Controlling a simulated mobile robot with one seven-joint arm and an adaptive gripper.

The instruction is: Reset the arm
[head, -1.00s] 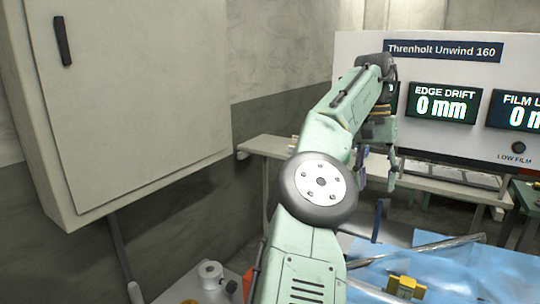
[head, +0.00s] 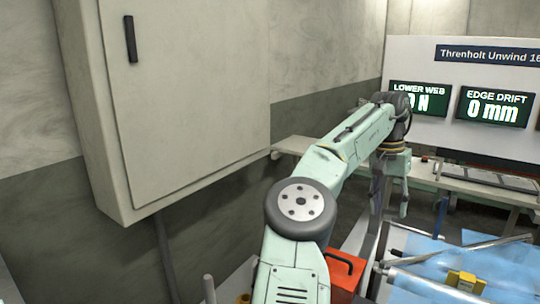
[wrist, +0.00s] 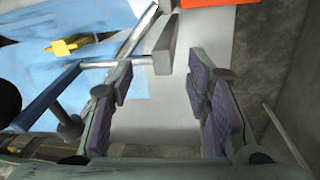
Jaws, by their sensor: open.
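My gripper (wrist: 160,105) is open, and nothing shows between its purple-padded fingers in the wrist view. In the head view my green arm reaches up and to the right. In the wrist view, metal bars and a grey block lie beyond the fingers.
Blue film (head: 445,262) with a yellow clamp (head: 466,281) and metal rods lies at lower right. An orange box (head: 343,270) stands beside my arm. A wall cabinet (head: 185,100) is at left. The unwind panel (head: 440,60) and a bench (head: 300,147) stand behind.

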